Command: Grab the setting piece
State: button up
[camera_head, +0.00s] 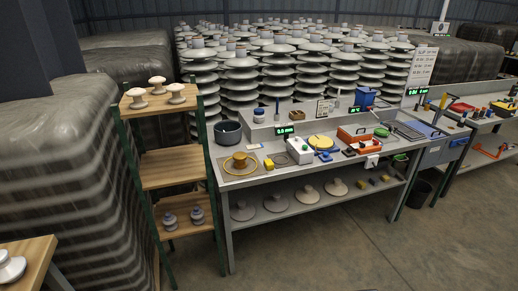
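I cannot tell for certain which object is the setting piece. A yellow-orange knobbed piece (239,160) sits at the left end of the grey workbench (232,186), inside a thin yellow ring (229,172) lying flat on the top. Several white mushroom-shaped pieces (157,85) stand on the top shelf of a wooden rack (168,167) left of the bench. Two grey pieces (197,215) stand on its bottom shelf. My gripper is not in view.
A dark pot (228,132) stands behind the yellow-orange piece. A white box (300,151), a yellow disc (321,141) and a red-orange case (354,134) crowd the bench to the right. Several discs lie on the lower shelf (308,194). The floor in front (340,250) is clear.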

aim_at(240, 157)
jog(key=i+l+u, duration=0.15)
jog(key=i, duration=0.35)
jog(key=i+l+u, duration=0.15)
jog(key=i, duration=0.35)
jog(key=i+l+u, duration=0.2)
jog(key=u, duration=0.25)
jog(key=i+l+u, duration=0.3)
jog(key=u, duration=0.15)
jog(key=i+l+u, duration=0.15)
jog(key=l+u, duration=0.3)
jog(key=i+l+u, duration=0.1)
jog(key=l+u, duration=0.2)
jog(key=u, duration=0.15)
jog(key=i+l+u, duration=0.15)
jog(key=l+u, duration=0.2)
jog(key=l, duration=0.15)
jog(key=l+u, duration=0.4)
jog(key=l, duration=0.15)
jog(key=i, duration=0.05)
